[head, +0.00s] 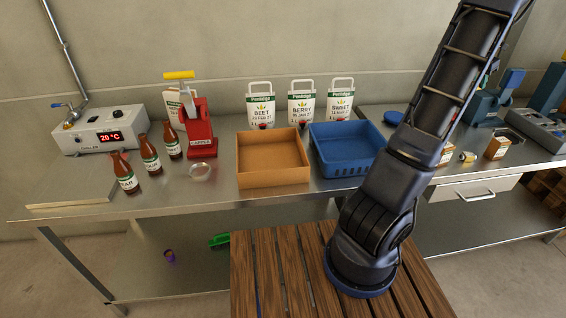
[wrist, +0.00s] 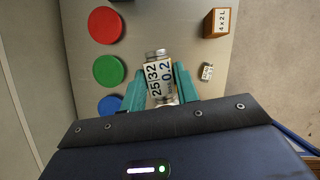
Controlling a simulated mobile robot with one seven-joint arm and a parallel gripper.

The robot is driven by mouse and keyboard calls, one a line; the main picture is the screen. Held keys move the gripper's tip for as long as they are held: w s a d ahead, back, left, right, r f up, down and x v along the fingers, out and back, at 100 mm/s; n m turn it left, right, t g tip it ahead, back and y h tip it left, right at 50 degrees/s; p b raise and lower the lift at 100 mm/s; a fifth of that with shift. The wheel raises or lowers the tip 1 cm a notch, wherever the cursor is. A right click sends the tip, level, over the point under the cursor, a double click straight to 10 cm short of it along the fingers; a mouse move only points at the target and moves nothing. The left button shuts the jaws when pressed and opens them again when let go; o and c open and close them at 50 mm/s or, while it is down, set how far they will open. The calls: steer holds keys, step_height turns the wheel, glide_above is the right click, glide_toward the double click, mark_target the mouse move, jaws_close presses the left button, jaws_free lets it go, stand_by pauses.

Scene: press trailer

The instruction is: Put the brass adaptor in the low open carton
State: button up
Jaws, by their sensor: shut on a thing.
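In the wrist view my gripper (wrist: 160,82) is shut on a short metal fitting (wrist: 157,54) with a white label reading "25|32" and "0.2". The teal fingers stand on its two sides. The fitting's ends look silvery here, and I cannot tell whether it is brass. The low open carton (head: 272,184) is a tan, open-topped box on the steel bench in the head view, and its inside looks empty. My gripper is outside the head view, beyond the top right, away from the carton.
A blue crate (head: 345,168) stands right of the carton. A red capper (head: 199,138), sauce bottles (head: 125,176) and a clear ring (head: 200,172) are left of it. Pouches (head: 301,108) stand behind. A small labelled piece (wrist: 207,71) and a box (wrist: 217,22) lie near my gripper.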

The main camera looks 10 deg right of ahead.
steer(key=w+a, duration=0.7)
steer(key=a, duration=0.4)
steer(key=w+a, duration=0.6)
steer(key=a, duration=0.5)
steer(key=w+a+m, duration=0.1)
steer(key=w+a, duration=0.1)
steer(key=a, duration=0.9)
steer(key=w+a, duration=0.3)
steer(key=a, duration=0.9)
steer(key=s+a+m, duration=0.1)
steer(key=s+a, duration=0.1)
steer(key=a, duration=0.9)
steer(key=s+a, duration=0.2)
steer(key=a, duration=1)
steer(key=s+a, duration=0.5)
steer(key=a, duration=0.3)
steer(key=s+a+g, duration=0.1)
steer(key=s+a, duration=0.5)
steer(key=a, duration=0.3)
steer(key=shift+a+m, duration=0.2)
steer(key=shift+m, duration=0.2)
step_height(320, 180, down, 4)
steer(key=shift+s+r, duration=0.1)
steer(key=shift+c, duration=0.2)
step_height(320, 180, down, 21)
steer(key=shift+f, duration=0.15)
steer(key=shift+f, duration=0.15)
